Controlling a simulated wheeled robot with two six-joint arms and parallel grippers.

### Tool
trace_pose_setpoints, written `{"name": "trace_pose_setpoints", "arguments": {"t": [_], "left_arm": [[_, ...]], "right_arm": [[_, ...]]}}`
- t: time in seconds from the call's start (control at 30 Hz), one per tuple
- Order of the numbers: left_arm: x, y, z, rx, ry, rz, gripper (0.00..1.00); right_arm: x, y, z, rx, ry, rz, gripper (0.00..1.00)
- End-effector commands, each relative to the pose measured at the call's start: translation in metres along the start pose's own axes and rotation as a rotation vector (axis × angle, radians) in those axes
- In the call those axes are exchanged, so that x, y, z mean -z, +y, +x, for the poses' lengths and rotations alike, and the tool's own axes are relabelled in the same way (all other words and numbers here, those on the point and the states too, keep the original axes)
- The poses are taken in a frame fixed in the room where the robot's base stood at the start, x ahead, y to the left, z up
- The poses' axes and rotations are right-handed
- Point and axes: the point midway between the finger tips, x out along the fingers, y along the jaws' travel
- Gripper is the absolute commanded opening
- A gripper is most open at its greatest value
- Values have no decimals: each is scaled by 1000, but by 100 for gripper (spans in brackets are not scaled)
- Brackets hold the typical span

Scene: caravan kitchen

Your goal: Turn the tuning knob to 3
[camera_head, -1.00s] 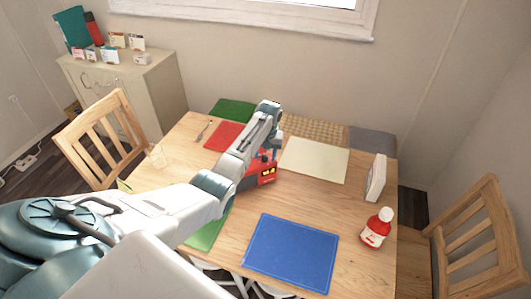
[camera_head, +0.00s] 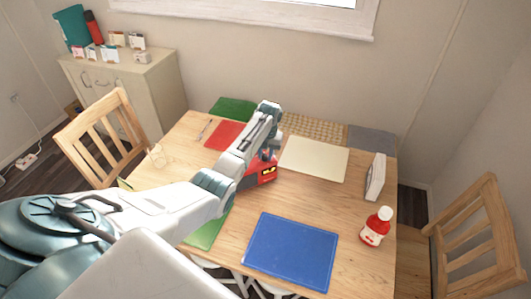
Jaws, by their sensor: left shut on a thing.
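A small red device with a dark and yellow display (camera_head: 264,173) stands on the wooden table, partly covered by my left arm. My left gripper (camera_head: 268,153) reaches down at the top of the red device and is shut on a part there. I take that part to be the tuning knob, but the gripper and wrist hide it. The knob's marks and its present setting cannot be read. My right gripper is not in view.
A blue mat (camera_head: 291,252), a cream mat (camera_head: 314,159) and a red mat (camera_head: 222,135) lie on the table (camera_head: 310,200).

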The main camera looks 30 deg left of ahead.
Motion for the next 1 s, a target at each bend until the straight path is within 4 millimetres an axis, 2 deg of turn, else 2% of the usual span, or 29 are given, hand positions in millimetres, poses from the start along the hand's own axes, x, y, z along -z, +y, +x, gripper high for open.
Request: {"name": "trace_pose_setpoints", "arguments": {"t": [0.4, 1.0], "left_arm": [[0, -1, -4, 1, 25, 356, 2], [0, -2, -2, 1, 65, 924, 2]], "right_arm": [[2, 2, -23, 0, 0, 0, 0], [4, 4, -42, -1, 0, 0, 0]]}}
